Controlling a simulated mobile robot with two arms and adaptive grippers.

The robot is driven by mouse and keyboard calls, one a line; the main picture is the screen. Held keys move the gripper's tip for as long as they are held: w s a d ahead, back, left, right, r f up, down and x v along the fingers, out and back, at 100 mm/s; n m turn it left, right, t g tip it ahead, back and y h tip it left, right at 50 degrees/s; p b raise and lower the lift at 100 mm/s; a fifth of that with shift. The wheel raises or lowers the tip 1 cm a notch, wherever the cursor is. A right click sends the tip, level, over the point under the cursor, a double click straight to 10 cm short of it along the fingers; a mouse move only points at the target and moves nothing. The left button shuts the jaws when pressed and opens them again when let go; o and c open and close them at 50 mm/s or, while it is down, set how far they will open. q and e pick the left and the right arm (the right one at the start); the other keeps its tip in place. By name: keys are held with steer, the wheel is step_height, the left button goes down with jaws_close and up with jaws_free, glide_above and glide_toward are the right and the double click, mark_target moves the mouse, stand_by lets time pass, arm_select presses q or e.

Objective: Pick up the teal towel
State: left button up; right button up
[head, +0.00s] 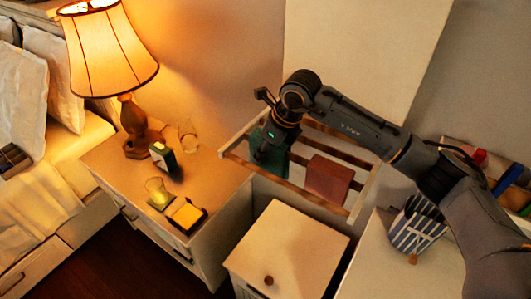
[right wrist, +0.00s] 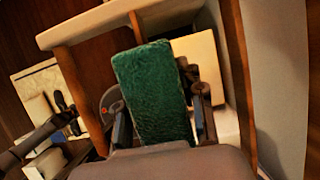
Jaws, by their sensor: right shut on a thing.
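The teal towel (head: 267,152) hangs at the left end of the wall rack (head: 296,182), below my right gripper (head: 276,126). In the right wrist view the towel (right wrist: 153,92) is a fuzzy dark green slab between the two fingers of my right gripper (right wrist: 162,112). The gripper is shut on it. In the head view the wrist and gripper hide the towel's upper part, and I cannot tell whether it still touches the rack's rails. My left gripper is not in view.
A folded reddish towel (head: 328,180) hangs on the same rack, to the right. Below stands a white cabinet (head: 285,255) with a round knob. At left a nightstand (head: 105,160) carries a lit lamp (head: 107,50), glasses and small boxes. A striped container (head: 415,230) stands at right.

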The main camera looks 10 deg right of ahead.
step_height(320, 180, up, 17)
steer(key=b, duration=0.4)
steer(key=shift+r+b, duration=0.2)
steer(key=shift+b, duration=0.2)
step_height(320, 180, up, 15)
steer(key=p, duration=1.1)
steer(key=shift+f, duration=0.1)
